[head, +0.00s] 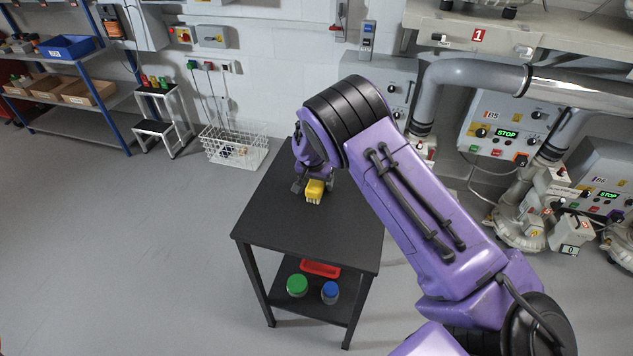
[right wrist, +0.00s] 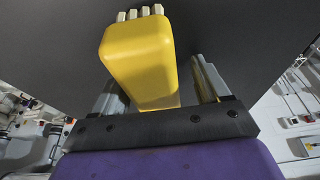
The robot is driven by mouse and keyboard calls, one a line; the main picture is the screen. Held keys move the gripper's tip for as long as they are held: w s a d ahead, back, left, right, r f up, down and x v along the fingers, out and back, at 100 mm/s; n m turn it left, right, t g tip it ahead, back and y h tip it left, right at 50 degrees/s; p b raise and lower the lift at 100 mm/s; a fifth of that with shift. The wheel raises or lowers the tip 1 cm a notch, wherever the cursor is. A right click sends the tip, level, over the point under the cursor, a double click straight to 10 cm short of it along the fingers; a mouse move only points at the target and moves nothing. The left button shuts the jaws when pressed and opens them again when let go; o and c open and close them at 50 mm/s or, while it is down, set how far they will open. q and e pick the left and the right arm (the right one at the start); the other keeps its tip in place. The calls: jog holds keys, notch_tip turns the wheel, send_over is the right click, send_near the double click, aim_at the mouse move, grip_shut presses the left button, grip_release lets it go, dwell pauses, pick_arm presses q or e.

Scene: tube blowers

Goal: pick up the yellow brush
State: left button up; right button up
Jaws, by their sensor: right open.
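The yellow brush (head: 315,188) is on the black table (head: 285,215), with pale bristle tufts along its near edge. In the right wrist view the brush (right wrist: 140,60) fills the middle, its bristles toward the top. My right gripper (head: 312,184) is low over the table at the brush. In the right wrist view the right gripper (right wrist: 160,88) is open, with one grey finger on each side of the brush. I cannot tell whether either finger touches it. My left gripper is not in view.
The table's lower shelf holds a red tray (head: 320,268), a green-lidded jar (head: 297,285) and a blue-lidded jar (head: 330,292). A white wire basket (head: 235,147) stands behind left. Blower machines (head: 505,125) with grey pipes stand at the right. The floor at left is clear.

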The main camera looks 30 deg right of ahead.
jog(key=shift+s+r, duration=0.2)
jog(key=shift+s, duration=0.3)
jog(key=shift+w+f, duration=0.15)
jog(key=shift+f, duration=0.05)
jog(key=c, duration=1)
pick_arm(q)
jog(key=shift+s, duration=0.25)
pick_arm(e)
jog(key=shift+c, duration=0.4)
jog(key=shift+r, duration=0.1)
jog(key=shift+r+b, duration=0.3)
jog(key=r, duration=0.1)
jog(key=r+b, duration=0.1)
jog(key=r, duration=0.1)
jog(key=shift+s+d+r, duration=0.1)
jog(key=shift+s, duration=0.1)
pick_arm(q)
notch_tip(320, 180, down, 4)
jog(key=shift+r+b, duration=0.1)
jog(key=shift+b, duration=1.15)
pick_arm(e)
jog(key=s+d+r, duration=0.2)
jog(key=s+r, duration=0.7)
jog(key=s, duration=0.4)
jog(key=shift+s+d+r, duration=0.15)
jog(key=shift+s+d, duration=0.05)
